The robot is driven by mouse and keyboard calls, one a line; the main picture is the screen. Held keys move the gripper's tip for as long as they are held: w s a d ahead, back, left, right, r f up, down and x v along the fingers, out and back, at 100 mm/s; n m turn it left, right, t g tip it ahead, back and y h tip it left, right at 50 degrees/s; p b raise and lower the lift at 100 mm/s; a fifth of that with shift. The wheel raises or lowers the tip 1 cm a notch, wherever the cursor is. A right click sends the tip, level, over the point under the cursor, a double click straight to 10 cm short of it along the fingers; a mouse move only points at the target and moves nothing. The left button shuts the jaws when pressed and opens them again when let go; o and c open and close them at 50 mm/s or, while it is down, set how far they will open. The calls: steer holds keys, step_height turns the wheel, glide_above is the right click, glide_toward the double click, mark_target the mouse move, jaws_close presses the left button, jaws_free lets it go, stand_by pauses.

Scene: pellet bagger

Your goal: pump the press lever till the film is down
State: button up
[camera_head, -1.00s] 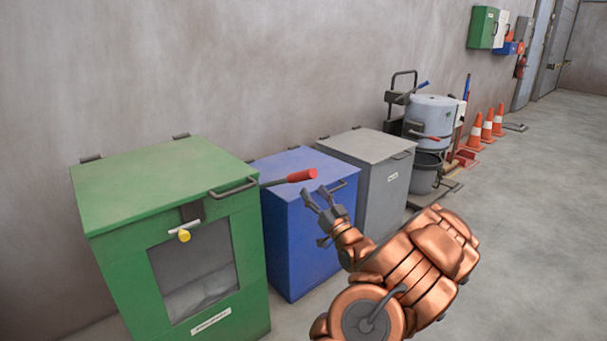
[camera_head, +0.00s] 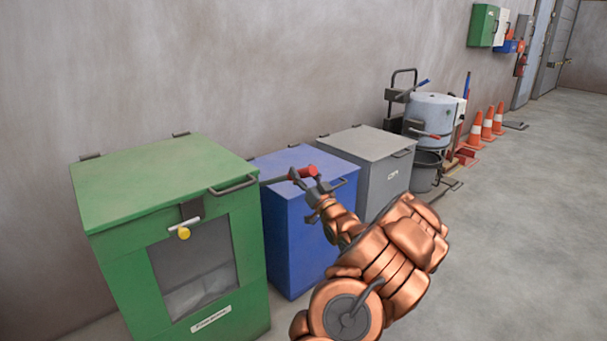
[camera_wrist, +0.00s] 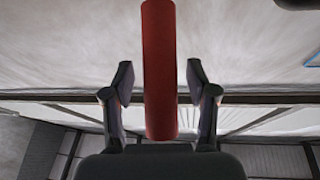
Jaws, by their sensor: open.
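The green press (camera_head: 110,210) stands at the left, with a window in its front and pale film (camera_head: 203,292) low behind the window. Its lever is a dark bar with a red grip (camera_head: 303,172), sticking out to the right of the press. My gripper (camera_head: 303,183) is at the red grip. In the wrist view the red grip (camera_wrist: 160,70) runs between the two open fingers of my gripper (camera_wrist: 160,85), with a gap on each side. The fingers do not close on it. A yellow knob (camera_head: 184,234) is on the press front.
A blue bin (camera_head: 290,245) and a grey bin (camera_head: 385,185) stand right of the press. Beyond them are a grey drum (camera_head: 432,115) and orange cones (camera_head: 476,130). The floor (camera_head: 520,230) at the right is clear.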

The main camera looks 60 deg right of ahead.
steer(key=shift+c, duration=0.4)
jaws_close()
stand_by(0.4)
